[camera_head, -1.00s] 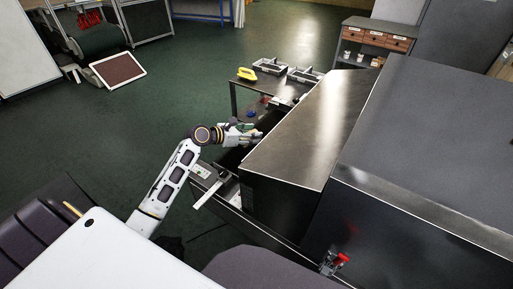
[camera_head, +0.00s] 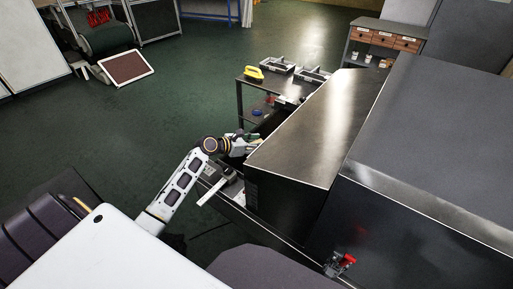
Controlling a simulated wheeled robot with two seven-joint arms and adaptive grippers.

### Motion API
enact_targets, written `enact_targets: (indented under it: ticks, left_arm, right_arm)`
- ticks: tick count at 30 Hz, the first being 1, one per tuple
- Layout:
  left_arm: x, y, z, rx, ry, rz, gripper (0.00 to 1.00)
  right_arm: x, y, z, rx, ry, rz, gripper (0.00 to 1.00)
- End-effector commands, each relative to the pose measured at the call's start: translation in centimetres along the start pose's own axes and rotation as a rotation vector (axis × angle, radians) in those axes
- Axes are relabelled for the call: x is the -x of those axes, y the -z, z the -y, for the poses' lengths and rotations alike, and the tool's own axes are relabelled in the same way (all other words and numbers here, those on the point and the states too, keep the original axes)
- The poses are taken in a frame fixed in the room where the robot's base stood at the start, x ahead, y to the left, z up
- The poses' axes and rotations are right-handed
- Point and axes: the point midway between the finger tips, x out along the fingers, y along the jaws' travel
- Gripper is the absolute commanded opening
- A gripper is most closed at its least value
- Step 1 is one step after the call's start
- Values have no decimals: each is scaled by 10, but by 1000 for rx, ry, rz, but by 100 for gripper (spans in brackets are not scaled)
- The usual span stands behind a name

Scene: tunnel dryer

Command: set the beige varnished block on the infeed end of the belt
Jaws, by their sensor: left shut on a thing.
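My left gripper (camera_head: 243,145) is shut, level with the near left edge of the dark metal tunnel hood (camera_head: 315,130). It is above the open end of the dryer, beside the hood's slanted side. The beige varnished block is too small and too covered by the fingers to make out clearly. The belt surface is mostly hidden by my left arm and the hood; the dryer's side rail (camera_head: 262,232) shows below. My right gripper is not in view.
A dark side table (camera_head: 262,88) behind the dryer holds a yellow object (camera_head: 253,74) and grey trays (camera_head: 277,66). A red-handled fitting (camera_head: 346,260) sticks out on the near side. Open green floor lies to the left.

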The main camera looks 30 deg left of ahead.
Motion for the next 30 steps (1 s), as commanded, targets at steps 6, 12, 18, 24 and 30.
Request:
enact_targets:
  ticks: [6, 12, 18, 24, 30]
  left_arm:
    - [-6, 15, 0, 0, -2, 1, 20]
    - [-6, 15, 0, -1, -1, 1, 20]
    - [-7, 16, 0, 1, -1, 1, 20]
    - [-7, 17, 0, 0, -1, 1, 66]
    - [-7, 17, 0, 0, -1, 1, 66]
  right_arm:
    - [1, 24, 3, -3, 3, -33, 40]
    - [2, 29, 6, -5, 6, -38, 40]
    - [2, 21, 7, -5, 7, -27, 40]
    - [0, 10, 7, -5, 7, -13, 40]
    - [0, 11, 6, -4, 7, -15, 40]
